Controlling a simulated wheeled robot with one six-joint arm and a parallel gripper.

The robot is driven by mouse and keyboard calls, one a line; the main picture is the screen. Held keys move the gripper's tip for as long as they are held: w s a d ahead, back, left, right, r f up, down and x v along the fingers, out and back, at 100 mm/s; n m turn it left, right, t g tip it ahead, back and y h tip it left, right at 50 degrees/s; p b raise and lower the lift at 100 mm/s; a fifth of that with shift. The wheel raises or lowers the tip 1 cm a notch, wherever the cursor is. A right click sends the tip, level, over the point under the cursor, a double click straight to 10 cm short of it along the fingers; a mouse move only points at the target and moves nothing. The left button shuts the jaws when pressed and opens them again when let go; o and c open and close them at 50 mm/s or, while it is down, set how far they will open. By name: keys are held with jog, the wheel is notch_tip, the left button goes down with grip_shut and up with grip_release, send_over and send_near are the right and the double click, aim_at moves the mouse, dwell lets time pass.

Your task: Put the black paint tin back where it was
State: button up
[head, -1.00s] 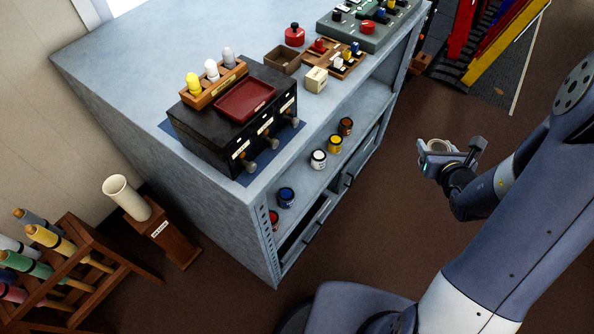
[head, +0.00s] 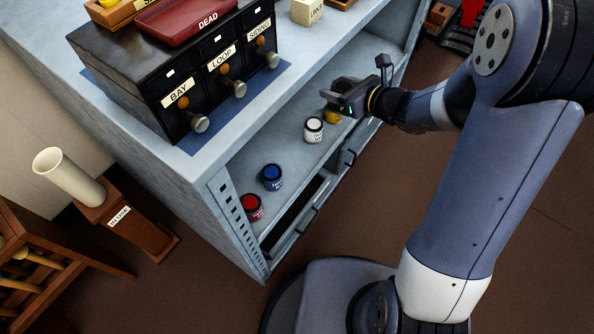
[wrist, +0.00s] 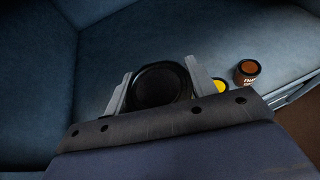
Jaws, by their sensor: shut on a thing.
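My gripper (head: 348,98) is at the cabinet's open shelf, by the yellow tin (head: 333,117). In the wrist view its two fingers (wrist: 158,88) are shut on the black paint tin (wrist: 158,84), seen from above as a dark round top. In the head view I cannot make out the black tin clearly against the dark gripper. Red (head: 252,207), blue (head: 271,177) and white (head: 314,130) tins stand on the shelf (head: 291,152) in a row with the yellow one. A clear stretch of shelf lies between the blue and white tins.
A brown tin (wrist: 247,72) stands right of the fingers in the wrist view, beyond the partly hidden yellow one. The cabinet's top overhangs the shelf and carries a black lever box (head: 150,85). A wooden stand with a cream tube (head: 70,178) is at the left.

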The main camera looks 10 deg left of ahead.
jog(key=s+a+f+n+g+y+b, duration=0.3)
jog(key=s+a+f+n+g+b, duration=0.2)
jog(key=a+f+b, duration=0.65)
jog(key=f+b, duration=0.2)
jog(key=f, duration=0.1)
jog(key=f+b, duration=0.2)
jog(key=f, duration=0.2)
jog(key=d+f+b, duration=0.1)
jog(key=f+b, duration=0.1)
jog(key=f, duration=0.1)
jog(key=shift+f, duration=0.3)
jog(key=shift+f, duration=0.15)
jog(key=o, duration=1.1)
jog(key=shift+h, duration=0.3)
jog(key=shift+r, duration=0.25)
jog(key=p+v, duration=0.4)
jog(key=v, duration=0.8)
jog(key=shift+d+f, duration=0.1)
jog(key=shift+d, duration=0.05)
